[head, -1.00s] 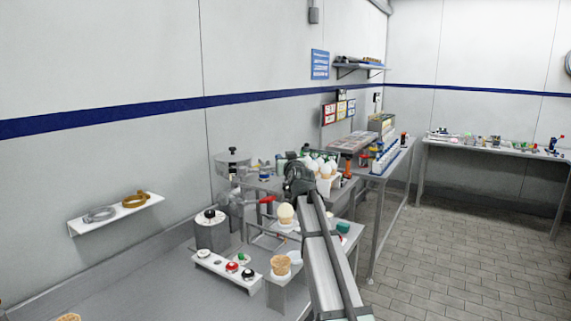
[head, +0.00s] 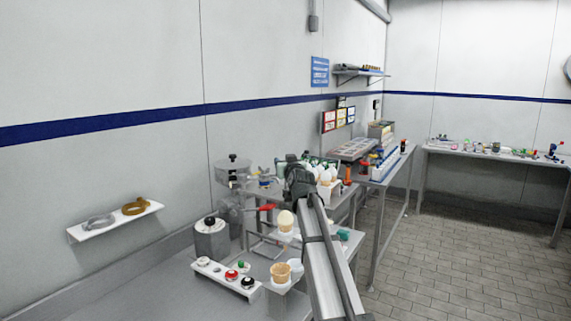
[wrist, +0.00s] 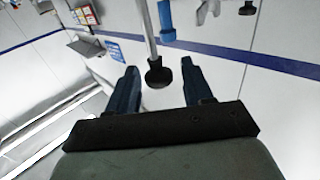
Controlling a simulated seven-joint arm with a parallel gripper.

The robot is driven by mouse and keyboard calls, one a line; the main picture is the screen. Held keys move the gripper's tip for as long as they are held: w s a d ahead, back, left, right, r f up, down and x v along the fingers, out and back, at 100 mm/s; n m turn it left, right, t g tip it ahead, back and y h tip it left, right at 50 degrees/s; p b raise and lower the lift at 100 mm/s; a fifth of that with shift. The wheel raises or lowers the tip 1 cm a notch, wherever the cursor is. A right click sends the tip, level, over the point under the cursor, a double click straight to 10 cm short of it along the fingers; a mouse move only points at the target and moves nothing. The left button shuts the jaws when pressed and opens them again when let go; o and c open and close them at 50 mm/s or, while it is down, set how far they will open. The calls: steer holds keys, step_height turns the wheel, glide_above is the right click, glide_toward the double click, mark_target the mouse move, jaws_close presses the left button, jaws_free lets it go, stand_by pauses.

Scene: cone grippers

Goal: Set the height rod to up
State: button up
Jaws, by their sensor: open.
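In the wrist view, my gripper (wrist: 159,66) is open, with one dark blue finger on each side. A thin grey rod (wrist: 149,35) with a black round end (wrist: 159,76) shows in the gap between the fingers. It looks like the height rod, but I cannot be sure. I see space on both sides of the black end, and I cannot tell its depth relative to the fingertips. In the head view, my gripper (head: 293,163) is at the far end of my arm, over the cluttered bench, and my arm hides what lies beyond it.
Near my arm are a cone (head: 280,273) on a stand, a pale round-topped item (head: 286,220), a red handle (head: 266,208) and a button strip (head: 226,275). A wall shelf (head: 117,221) is at left. The floor at right is clear. A blue part (wrist: 166,20) is beside the rod.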

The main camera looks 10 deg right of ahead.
steer(key=s, duration=1.3)
steer(key=shift+s, duration=0.35)
